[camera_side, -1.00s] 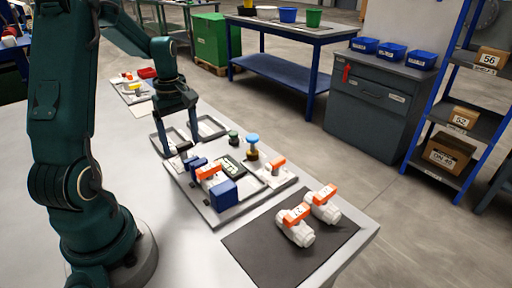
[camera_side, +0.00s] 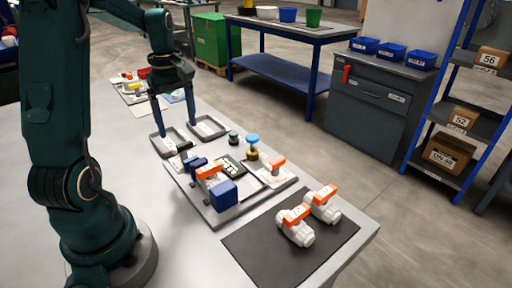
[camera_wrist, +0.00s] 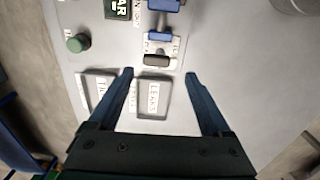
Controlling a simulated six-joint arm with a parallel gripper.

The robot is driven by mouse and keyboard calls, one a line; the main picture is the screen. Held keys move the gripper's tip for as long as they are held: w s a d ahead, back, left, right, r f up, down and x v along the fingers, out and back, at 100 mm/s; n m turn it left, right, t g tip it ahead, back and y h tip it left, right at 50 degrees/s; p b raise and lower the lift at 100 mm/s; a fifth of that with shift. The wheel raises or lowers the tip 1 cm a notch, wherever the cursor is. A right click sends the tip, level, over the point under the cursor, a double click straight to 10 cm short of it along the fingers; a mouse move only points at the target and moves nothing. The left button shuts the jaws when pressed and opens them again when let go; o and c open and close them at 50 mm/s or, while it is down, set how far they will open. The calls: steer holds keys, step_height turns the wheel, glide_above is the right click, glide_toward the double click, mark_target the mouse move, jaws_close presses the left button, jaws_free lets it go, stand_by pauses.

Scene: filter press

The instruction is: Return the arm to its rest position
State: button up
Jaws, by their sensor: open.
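My gripper (camera_side: 176,132) is open and empty, with its fingers spread wide and pointing down over the two shallow grey trays. In the wrist view my gripper (camera_wrist: 159,76) has its fingertips on either side of the tray labelled LEAKS (camera_wrist: 153,118), with nothing between them. The other tray (camera_side: 209,127) lies beside it. The grey press panel (camera_side: 222,218) lies just in front, bearing a blue block (camera_side: 223,195), orange-handled white valves, a green knob (camera_side: 234,137) and a blue-topped knob (camera_side: 252,139).
Two white valves with orange handles (camera_side: 296,225) lie on a dark mat (camera_side: 253,253) at the table's near end. Small items (camera_side: 133,86) sit at the table's far end. The table between my base and the panel is clear.

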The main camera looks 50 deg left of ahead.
steer(key=shift+w+d, duration=0.15)
steer(key=d+r+m+t+y, duration=0.1)
steer(key=d+r+m+t, duration=0.1)
steer(key=d+r+m, duration=0.3)
steer(key=d+r+m+t, duration=0.1)
steer(key=d+r, duration=0.1)
steer(key=d, duration=0.5)
steer(key=s+d+f+m+t+h, duration=0.1)
steer(key=s+d+f+m+t, duration=0.1)
steer(key=s+d+m, duration=0.5)
steer(key=d+m, duration=0.2)
steer(key=m, duration=0.3)
steer(key=shift+d+t, duration=0.15)
steer(key=shift+t, duration=0.15)
